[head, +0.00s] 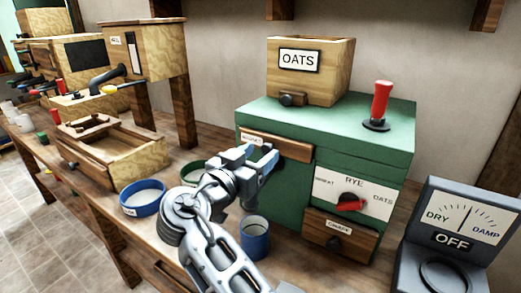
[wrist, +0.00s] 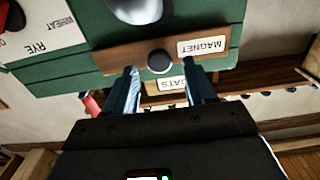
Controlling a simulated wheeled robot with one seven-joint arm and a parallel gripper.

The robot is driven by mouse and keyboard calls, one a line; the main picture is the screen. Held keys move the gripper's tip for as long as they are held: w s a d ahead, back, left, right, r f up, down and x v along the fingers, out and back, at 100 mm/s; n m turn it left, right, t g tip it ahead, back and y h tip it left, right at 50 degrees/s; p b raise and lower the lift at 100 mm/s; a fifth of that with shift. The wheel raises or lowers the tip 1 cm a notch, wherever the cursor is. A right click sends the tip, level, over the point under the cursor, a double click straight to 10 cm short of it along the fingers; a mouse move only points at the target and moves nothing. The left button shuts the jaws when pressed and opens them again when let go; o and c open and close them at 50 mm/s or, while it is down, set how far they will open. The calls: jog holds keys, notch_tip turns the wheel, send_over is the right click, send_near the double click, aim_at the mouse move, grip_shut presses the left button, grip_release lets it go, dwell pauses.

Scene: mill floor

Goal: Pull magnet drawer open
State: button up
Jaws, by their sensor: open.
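The magnet drawer (head: 285,147) is a wooden front set high in the left part of the green cabinet (head: 330,125). It looks closed, or nearly so. In the wrist view, which is upside down, the drawer front (wrist: 118,56) shows a MAGNET label (wrist: 202,46) and a dark round knob (wrist: 159,61). My gripper (head: 264,160) is in front of the drawer and hides part of it in the head view. In the wrist view my gripper (wrist: 165,72) is open, its blue fingertips on either side of the knob; I cannot tell whether they touch it.
An OATS box (head: 325,75) and a red-handled tool (head: 380,105) stand on the cabinet. A selector dial (head: 350,202) and a lower drawer (head: 355,244) are to the right. A blue cup (head: 255,240) and blue bowl (head: 142,198) stand near my arm. A damp meter (head: 455,225) is at right.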

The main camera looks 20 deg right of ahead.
jog(key=shift+x, duration=0.8)
jog(key=shift+c, duration=0.4)
grip_shut()
